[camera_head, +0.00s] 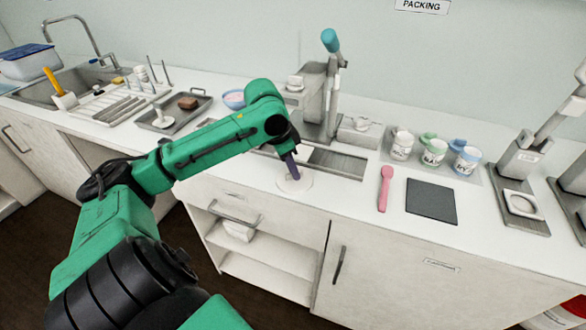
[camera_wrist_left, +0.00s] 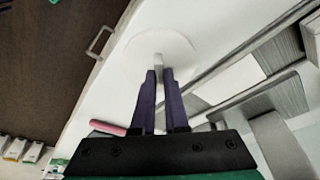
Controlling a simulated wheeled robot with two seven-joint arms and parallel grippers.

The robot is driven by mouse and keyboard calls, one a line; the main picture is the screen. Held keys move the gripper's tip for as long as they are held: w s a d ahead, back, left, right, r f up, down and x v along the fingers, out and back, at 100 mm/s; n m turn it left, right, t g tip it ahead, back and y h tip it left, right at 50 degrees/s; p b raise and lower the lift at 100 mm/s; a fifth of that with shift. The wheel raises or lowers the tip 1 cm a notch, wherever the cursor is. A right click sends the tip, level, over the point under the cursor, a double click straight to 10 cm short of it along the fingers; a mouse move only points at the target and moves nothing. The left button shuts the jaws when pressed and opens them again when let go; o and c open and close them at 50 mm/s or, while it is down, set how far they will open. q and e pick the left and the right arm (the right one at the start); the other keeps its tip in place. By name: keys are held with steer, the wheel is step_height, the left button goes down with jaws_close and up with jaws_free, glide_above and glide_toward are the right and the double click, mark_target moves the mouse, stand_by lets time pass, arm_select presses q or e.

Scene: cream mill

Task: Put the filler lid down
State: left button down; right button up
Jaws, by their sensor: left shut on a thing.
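The filler lid (camera_head: 303,185) is a flat white disc at the front edge of the counter (camera_head: 345,200). My left gripper (camera_head: 292,174) is above it, fingers pointing down, shut on its small upright knob. In the left wrist view the lid (camera_wrist_left: 182,48) is a round white plate, and the two dark purple fingers (camera_wrist_left: 160,78) close on its grey knob (camera_wrist_left: 158,62). The lid lies flat on or just over the counter top; I cannot tell whether it touches. My right gripper is not in view.
A grey machine with a teal-tipped lever (camera_head: 330,42) stands behind. To the right are a pink spoon-like tool (camera_head: 384,190), a dark square mat (camera_head: 431,201) and three cups (camera_head: 434,152). A tray (camera_head: 184,118) lies left. Counter between lid and pink tool is clear.

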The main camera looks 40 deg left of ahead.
mark_target(281, 182)
arm_select(q)
steer(key=c, duration=0.9)
jaws_free()
steer(key=shift+c, duration=0.2)
steer(key=v, duration=1.2)
